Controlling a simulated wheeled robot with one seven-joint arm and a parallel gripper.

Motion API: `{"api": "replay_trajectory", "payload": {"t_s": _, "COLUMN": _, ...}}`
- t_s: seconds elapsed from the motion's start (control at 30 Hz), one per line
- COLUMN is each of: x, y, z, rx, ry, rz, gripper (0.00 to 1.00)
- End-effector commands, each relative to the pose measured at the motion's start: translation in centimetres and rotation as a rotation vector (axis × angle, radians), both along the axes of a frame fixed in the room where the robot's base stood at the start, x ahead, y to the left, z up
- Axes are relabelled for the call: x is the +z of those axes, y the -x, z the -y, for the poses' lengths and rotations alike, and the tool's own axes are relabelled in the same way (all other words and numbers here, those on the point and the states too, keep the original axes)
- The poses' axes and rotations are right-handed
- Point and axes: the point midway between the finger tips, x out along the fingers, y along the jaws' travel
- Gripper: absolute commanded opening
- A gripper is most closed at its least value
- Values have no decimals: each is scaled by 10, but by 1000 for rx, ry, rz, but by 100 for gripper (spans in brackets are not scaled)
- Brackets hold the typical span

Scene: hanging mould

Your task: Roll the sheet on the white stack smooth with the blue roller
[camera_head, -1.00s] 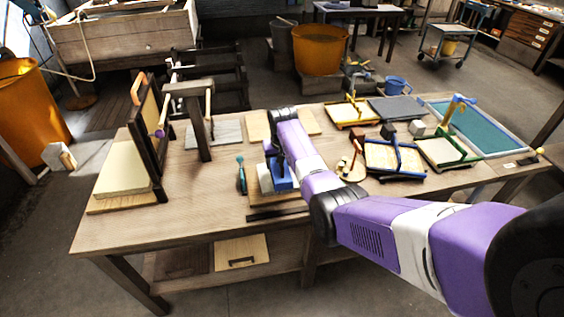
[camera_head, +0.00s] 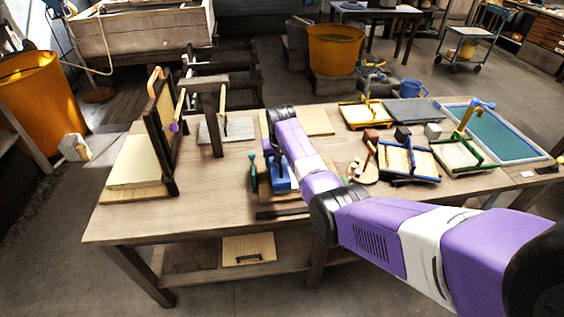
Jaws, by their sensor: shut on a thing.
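The blue roller (camera_head: 281,183) is at the front middle of the table, under the end of my arm. My gripper (camera_head: 277,160) is shut on it; the fingers are mostly hidden by the wrist. I cannot tell whether the roller touches the sheet.
A teal-handled tool (camera_head: 254,172) stands close left of the roller. A dark upright frame (camera_head: 163,145) and a cream slab (camera_head: 137,163) are at the table's left. Several moulds, one with a yellow frame (camera_head: 362,114), and a blue-rimmed tray (camera_head: 505,137) fill the right side.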

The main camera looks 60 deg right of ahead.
Motion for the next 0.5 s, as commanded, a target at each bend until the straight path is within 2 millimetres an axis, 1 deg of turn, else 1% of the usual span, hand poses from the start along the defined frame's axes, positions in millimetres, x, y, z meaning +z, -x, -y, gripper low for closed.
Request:
{"api": "replay_trajectory", "payload": {"t_s": 0.03, "x": -2, "y": -3, "z": -4, "rx": 1, "ry": -2, "rz": -2, "gripper": 24}}
{"api": "replay_trajectory", "payload": {"t_s": 0.17, "x": -1, "y": -7, "z": -7, "rx": 1, "ry": -3, "rz": -3, "gripper": 24}}
{"api": "replay_trajectory", "payload": {"t_s": 0.5, "x": 2, "y": -7, "z": -7, "rx": 0, "ry": -2, "rz": -2, "gripper": 24}}
